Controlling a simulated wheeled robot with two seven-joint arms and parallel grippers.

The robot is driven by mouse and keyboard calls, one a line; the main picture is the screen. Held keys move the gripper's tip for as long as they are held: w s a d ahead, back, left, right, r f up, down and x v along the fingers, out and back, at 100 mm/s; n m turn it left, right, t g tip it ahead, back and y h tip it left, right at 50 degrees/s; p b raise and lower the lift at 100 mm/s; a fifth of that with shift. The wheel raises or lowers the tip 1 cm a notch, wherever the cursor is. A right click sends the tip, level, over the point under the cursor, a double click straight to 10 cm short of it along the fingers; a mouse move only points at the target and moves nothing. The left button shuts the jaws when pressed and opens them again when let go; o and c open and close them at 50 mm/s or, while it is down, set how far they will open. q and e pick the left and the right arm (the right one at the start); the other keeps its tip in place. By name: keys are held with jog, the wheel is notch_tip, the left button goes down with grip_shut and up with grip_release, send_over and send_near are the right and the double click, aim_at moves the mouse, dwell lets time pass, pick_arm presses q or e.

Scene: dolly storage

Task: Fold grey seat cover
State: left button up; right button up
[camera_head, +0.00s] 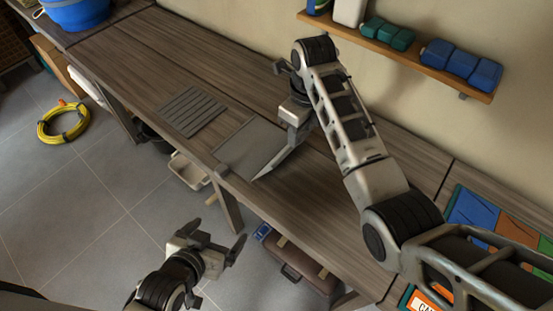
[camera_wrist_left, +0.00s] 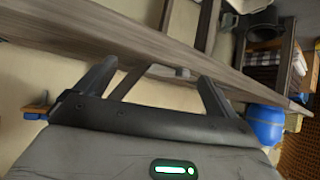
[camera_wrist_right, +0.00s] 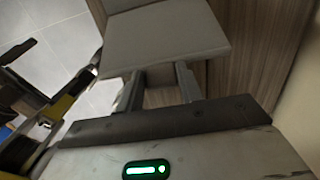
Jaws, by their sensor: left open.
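The grey seat cover (camera_head: 248,147) lies flat along the worktable's front edge, with its right-hand flap tilted up under my right gripper (camera_head: 291,135). In the right wrist view the grey cover (camera_wrist_right: 165,38) fills the space past the fingertips. My right gripper (camera_wrist_right: 158,85) has its fingers close together with a grey part of the cover between them; the exact contact is hard to see. My left gripper (camera_head: 214,238) is open and empty, in front of the table and below its edge. Its spread fingers also show in the left wrist view (camera_wrist_left: 155,85).
A slatted grey mat (camera_head: 192,110) lies left of the cover on the worktable (camera_head: 130,65). A shelf (camera_head: 400,55) with blue and teal items hangs above on the right. A blue bucket (camera_head: 75,12) stands far left. A brown case (camera_head: 300,268) is below the table.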

jog(key=shift+w+a+r+b, duration=0.15)
jog(key=shift+w+a+b, duration=0.35)
jog(key=shift+a, duration=0.2)
jog(key=w+a+b, duration=0.1)
jog(key=w+a+r+g+h+b, duration=0.1)
jog(key=a+b, duration=0.1)
jog(key=o, duration=1.3)
jog(key=shift+f, duration=0.15)
